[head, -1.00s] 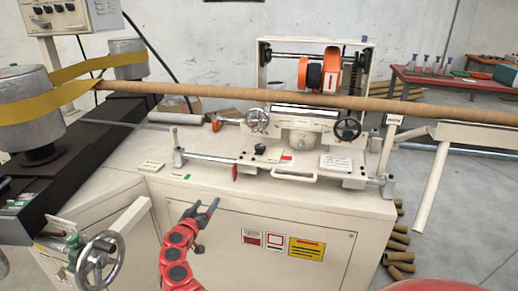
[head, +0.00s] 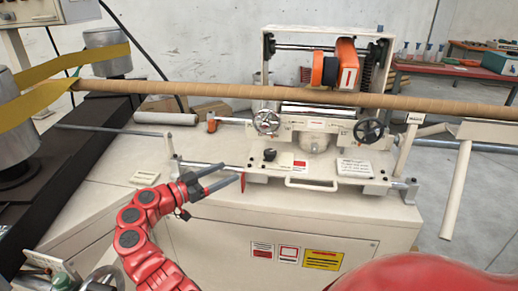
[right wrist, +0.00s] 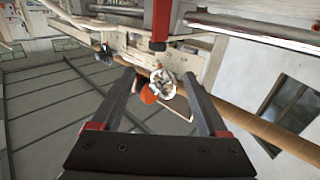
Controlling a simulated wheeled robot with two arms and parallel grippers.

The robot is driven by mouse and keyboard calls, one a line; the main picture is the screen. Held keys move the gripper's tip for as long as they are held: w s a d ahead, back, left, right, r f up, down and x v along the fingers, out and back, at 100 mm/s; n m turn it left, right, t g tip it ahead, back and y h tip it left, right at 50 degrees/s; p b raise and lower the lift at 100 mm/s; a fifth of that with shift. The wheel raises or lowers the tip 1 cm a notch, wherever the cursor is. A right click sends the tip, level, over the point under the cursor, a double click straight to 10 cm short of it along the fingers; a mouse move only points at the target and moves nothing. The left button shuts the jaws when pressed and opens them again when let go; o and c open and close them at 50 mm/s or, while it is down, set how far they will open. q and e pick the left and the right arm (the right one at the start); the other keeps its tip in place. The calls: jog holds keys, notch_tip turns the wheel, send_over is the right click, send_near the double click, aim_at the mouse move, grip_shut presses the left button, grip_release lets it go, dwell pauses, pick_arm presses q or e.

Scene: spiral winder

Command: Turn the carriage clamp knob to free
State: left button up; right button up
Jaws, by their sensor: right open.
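The carriage (head: 315,124) sits on the cream winder under the long brown tube. A small black knob (head: 269,155) stands on its front plate, left of a red and white label; I cannot read which way it is set. A red lever (head: 242,183) hangs at the left end of the carriage's front; it also shows in the right wrist view (right wrist: 160,20), beyond the fingertips. I cannot tell which is the clamp knob. My right gripper (head: 232,171) is open and empty, its fingertips close to the red lever; contact is unclear. My left gripper is out of view.
A cream bar handle (head: 311,185) and a steel guide rod (head: 207,165) run low along the front. Yellow belt and drums (head: 105,55) stand left. The cabinet's front top edge is clear.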

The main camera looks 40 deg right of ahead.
aim_at(265, 155)
jog(key=d, duration=0.5)
jog(key=s+d+p, duration=0.1)
jog(key=d, duration=1.1)
jog(key=shift+s+d, duration=0.1)
jog(key=shift+s, duration=0.05)
grip_shut()
